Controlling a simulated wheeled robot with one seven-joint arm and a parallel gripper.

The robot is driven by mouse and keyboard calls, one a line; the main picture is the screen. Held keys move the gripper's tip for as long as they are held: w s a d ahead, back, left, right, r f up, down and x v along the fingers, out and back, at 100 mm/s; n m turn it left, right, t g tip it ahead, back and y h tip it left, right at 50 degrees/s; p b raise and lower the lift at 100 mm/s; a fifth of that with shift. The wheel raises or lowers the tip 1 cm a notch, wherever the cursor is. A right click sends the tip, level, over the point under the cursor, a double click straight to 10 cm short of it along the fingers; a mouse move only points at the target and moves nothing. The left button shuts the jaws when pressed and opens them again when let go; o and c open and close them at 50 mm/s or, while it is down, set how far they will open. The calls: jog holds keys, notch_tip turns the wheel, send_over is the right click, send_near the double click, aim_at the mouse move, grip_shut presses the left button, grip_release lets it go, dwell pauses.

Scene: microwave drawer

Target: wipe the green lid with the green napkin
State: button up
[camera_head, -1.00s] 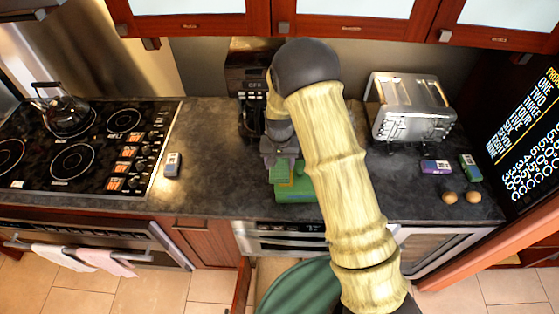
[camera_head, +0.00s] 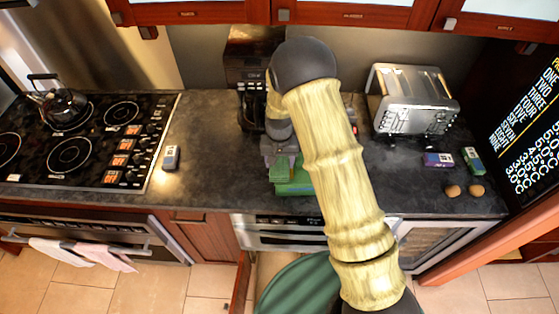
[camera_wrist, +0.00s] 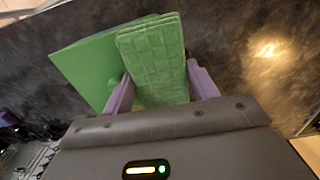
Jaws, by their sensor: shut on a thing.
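In the wrist view my gripper (camera_wrist: 161,92) is shut on the green napkin (camera_wrist: 158,60), a folded quilted cloth between its two purple fingers. The green lid (camera_wrist: 88,68), a flat square, lies on the dark counter, partly behind and to the left of the napkin. The napkin overlaps the lid in this view; I cannot tell whether they touch. In the head view my gripper (camera_head: 286,160) is over the counter near its front edge, with green (camera_head: 290,182) showing below it. My arm hides part of that spot.
A toaster (camera_head: 413,100) stands right of my arm and a coffee maker (camera_head: 250,80) behind it. Small boxes (camera_head: 438,160) and two eggs (camera_head: 453,190) lie at the right. The stove (camera_head: 90,140) is at the left. Counter between stove and gripper is mostly clear.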

jog(key=shift+f+b, duration=0.7)
jog(key=shift+f, duration=0.3)
dwell(0.3)
jog(key=shift+d+r, duration=0.15)
jog(key=shift+d, duration=1.95)
jog(key=shift+b, duration=0.35)
jog(key=shift+a, duration=0.15)
jog(key=shift+a+f, duration=0.2)
jog(key=shift+a, duration=1.75)
jog(key=shift+w, duration=0.1)
